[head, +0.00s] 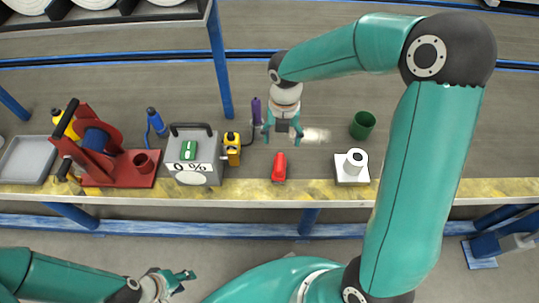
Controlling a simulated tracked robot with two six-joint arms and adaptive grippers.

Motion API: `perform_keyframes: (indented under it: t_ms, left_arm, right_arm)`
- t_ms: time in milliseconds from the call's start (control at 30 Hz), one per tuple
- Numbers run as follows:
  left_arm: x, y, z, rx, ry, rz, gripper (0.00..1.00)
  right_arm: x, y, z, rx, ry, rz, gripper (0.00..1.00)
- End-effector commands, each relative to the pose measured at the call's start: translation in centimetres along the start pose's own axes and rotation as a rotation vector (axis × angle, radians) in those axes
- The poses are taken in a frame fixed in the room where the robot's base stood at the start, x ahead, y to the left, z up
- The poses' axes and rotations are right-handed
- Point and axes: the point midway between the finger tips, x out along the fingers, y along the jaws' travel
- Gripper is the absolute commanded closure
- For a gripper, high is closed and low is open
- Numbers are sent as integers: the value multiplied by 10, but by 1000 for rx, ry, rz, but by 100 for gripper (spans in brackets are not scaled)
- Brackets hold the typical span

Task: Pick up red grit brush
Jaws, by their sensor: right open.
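The red grit brush (279,168) stands or lies near the front edge of the bench, at the yellow strip, in the middle of the head view. My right gripper (283,136) is open and empty, pointing down just behind the brush. Its fingers are spread and apart from the brush in the picture. My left gripper (183,281) is low at the bottom left, in front of the bench and away from the brush. Its fingers are too small to tell whether they are open.
Left of the brush are a yellow tool (232,150), a grey box marked "0 %" (208,171) and a red machine (118,166). A white block with a roll (353,167) and a green cup (362,125) are to the right. A blue post (220,62) rises behind.

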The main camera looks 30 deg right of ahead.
Motion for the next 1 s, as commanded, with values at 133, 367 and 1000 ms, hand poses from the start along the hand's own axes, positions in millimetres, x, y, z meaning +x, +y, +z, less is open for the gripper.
perform_keyframes:
  t_ms: [133,367,1000]
  left_arm:
    - [6,-2,1,0,-1,0,60]
    - [17,-6,0,0,-1,0,60]
    - [37,-13,0,0,0,0,60]
  right_arm:
    - [22,-1,-1,0,5,-3,29]
    - [72,3,-2,-8,7,-4,29]
    - [142,10,-4,-18,4,-3,29]
